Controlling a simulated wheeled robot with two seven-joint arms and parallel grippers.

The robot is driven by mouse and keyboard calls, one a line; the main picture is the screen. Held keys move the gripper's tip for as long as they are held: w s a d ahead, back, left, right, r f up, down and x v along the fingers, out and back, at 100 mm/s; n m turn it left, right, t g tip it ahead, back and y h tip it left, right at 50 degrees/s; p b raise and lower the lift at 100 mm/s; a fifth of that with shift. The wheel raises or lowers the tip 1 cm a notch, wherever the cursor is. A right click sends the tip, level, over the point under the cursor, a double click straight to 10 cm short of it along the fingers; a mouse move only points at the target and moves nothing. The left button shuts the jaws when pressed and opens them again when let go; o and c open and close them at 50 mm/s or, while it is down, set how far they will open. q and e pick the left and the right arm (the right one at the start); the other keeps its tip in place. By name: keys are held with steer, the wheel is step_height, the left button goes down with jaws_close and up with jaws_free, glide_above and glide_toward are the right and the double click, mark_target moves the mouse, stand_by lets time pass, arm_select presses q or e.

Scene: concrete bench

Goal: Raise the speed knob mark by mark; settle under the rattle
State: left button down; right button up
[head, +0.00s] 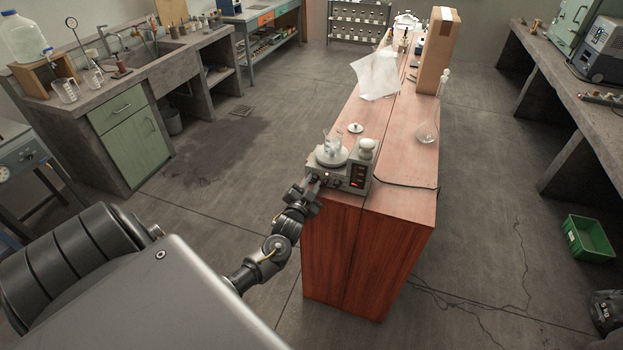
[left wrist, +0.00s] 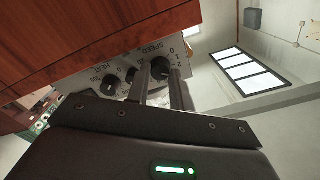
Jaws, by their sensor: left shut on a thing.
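A grey stirrer hotplate (head: 345,182) stands at the near end of the wooden bench. A glass beaker (head: 332,147) with pale contents sits on its round plate. My left gripper (head: 312,184) is at the front of the hotplate. The left wrist view shows the speed knob (left wrist: 160,68), black with a white dial marked SPEED and numbers such as 0, 1 and 2. My left gripper (left wrist: 163,88) is shut on this knob, its fingers on either side. The heat knob (left wrist: 109,86) is beside it, apart from the fingers. My right gripper is not in view.
A small white dish (head: 355,128) lies behind. A flask (head: 427,131), a white sheet (head: 376,75) and a tall cardboard box (head: 438,50) are farther back. A black cable (head: 405,185) runs right along the bench.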

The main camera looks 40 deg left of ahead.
arm_select(q)
steer(key=shift+m, duration=0.6)
steer(key=c, duration=1.2)
jaws_free()
steer(key=shift+c, duration=0.2)
steer(key=shift+s, duration=0.15)
steer(key=shift+s+d+f, duration=0.15)
steer(key=shift+s, duration=0.15)
steer(key=b+v, duration=0.2)
steer(key=v, duration=0.8)
steer(key=shift+w, duration=0.1)
